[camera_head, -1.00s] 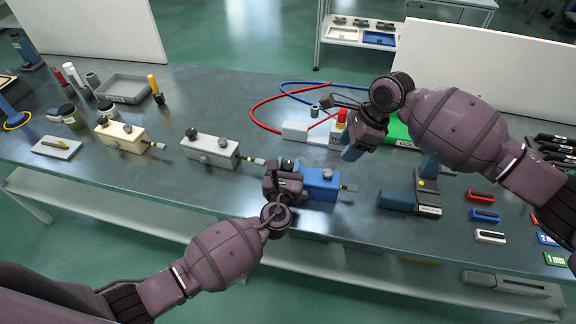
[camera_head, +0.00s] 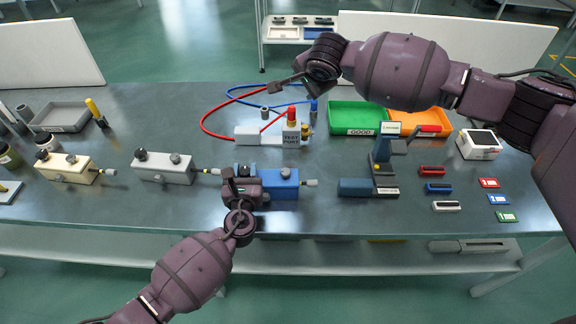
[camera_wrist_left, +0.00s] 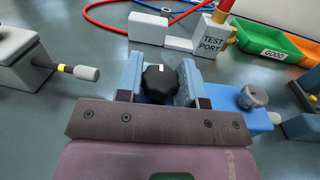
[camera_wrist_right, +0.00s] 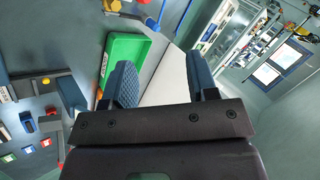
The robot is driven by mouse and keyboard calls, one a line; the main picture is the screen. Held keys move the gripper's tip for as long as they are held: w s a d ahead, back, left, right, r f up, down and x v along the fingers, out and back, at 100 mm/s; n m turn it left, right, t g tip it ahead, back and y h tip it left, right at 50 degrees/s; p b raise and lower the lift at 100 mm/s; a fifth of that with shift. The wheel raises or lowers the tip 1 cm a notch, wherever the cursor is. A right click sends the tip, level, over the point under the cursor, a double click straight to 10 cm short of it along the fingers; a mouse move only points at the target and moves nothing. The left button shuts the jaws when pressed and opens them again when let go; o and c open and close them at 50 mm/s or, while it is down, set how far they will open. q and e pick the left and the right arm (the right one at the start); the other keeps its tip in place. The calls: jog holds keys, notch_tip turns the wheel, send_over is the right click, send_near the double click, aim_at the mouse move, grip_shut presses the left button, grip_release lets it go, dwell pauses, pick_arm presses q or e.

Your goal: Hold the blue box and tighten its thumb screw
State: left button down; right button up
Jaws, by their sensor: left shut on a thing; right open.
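The blue box (camera_head: 283,190) sits on the bench near its front edge. Where the fingers meet the box is partly hidden. My right gripper (camera_wrist_right: 162,80) is open and empty, raised over the back of the bench, away from the box.
Grey (camera_head: 163,170) and cream (camera_head: 68,170) boxes stand left. The test port block (camera_head: 262,134) with red and blue hoses is behind. Green (camera_head: 355,118) and orange (camera_head: 420,122) bins are at back right. A blue-grey stand (camera_head: 385,172) is right of the blue box.

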jog(key=w+a+r+n+t+y, duration=0.2)
jog(key=w+r+n+t, duration=0.25)
jog(key=n, duration=0.25)
jog(key=s+a+r+n+y, duration=0.2)
jog(key=a+r+n+y, duration=0.35)
jog(key=n, duration=0.95)
jog(key=m+g+h, duration=0.5)
jog(key=m+g, duration=0.9)
jog(key=m, duration=1.2)
send_near(286, 171)
jog(key=shift+t, duration=0.25)
jog(key=x, duration=0.8)
jog(key=shift+s+a+f, duration=0.1)
jog(key=shift+s+f, duration=0.05)
jog(key=shift+s, duration=0.05)
